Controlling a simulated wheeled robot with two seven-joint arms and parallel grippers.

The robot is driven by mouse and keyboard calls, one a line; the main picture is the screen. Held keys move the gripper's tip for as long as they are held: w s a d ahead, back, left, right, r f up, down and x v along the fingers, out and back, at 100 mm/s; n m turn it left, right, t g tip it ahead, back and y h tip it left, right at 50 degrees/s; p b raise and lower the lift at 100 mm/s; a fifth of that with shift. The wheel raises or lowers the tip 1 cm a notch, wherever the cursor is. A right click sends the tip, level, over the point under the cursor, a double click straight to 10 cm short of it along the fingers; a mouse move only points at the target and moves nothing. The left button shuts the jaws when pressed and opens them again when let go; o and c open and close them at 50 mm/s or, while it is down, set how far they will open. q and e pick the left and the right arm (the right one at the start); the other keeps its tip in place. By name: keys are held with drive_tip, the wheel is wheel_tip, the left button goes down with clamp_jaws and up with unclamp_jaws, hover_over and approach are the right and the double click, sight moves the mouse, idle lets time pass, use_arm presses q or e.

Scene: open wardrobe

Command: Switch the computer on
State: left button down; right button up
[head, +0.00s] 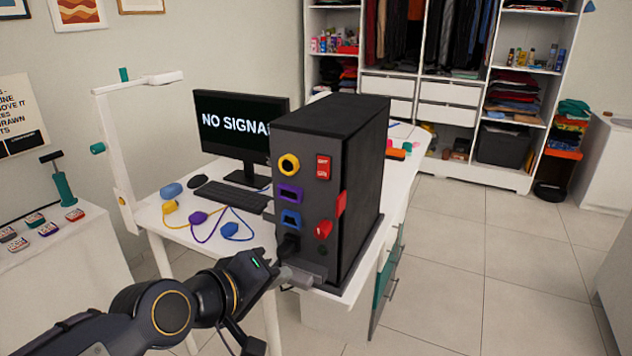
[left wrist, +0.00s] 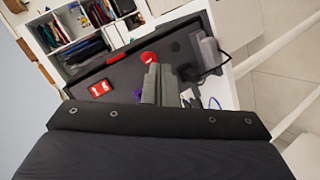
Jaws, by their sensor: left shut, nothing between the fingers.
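The black computer tower (head: 358,165) stands upright on the white desk. Its grey front panel has a yellow round socket (head: 289,165), a purple socket (head: 290,193), a blue socket (head: 290,218), a red rocker switch (head: 323,167) and a red knob (head: 323,229). The switch (left wrist: 100,88) and knob (left wrist: 148,57) also show in the left wrist view. A black plug (head: 288,245) sits low on the panel. The monitor (head: 238,122) reads "NO SIGNAL". My left gripper (head: 302,279) is shut and empty in front of the panel's lower part; contact is unclear. My right gripper is out of view.
Yellow (head: 170,206), purple (head: 198,217) and blue (head: 229,230) cable plugs lie loose on the desk, left of the tower. A keyboard (head: 231,196) and mouse (head: 197,182) lie near the monitor. An open wardrobe (head: 480,175) stands behind. Floor at right is clear.

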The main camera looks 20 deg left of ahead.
sight(322, 176)
use_arm(q)
drive_tip(key=w+a+r+n+t+y, duration=0.1)
drive_tip(key=w+a+r+n+t, duration=0.1)
drive_tip(key=w+r+n+t, duration=0.2)
wheel_tip(322, 176, up, 5)
drive_tip(key=w+n, duration=0.1)
drive_tip(key=n, duration=0.2)
drive_tip(key=shift+w+a+y, duration=0.25)
drive_tip(key=shift+w+y, duration=0.05)
drive_tip(key=shift+w, duration=0.05)
drive_tip(key=w, duration=0.4)
drive_tip(key=w+f+p, duration=0.1)
drive_tip(key=w, duration=0.4)
drive_tip(key=w+d+p, duration=0.1)
drive_tip(key=w, duration=0.3)
drive_tip(key=shift+w+f, duration=0.35)
drive_tip(key=shift+w, duration=0.05)
drive_tip(key=shift+w+f+t+b, duration=0.15)
drive_tip(key=shift+f+t+b, duration=0.25)
drive_tip(key=shift+b, duration=0.65)
drive_tip(key=shift+r, duration=0.3)
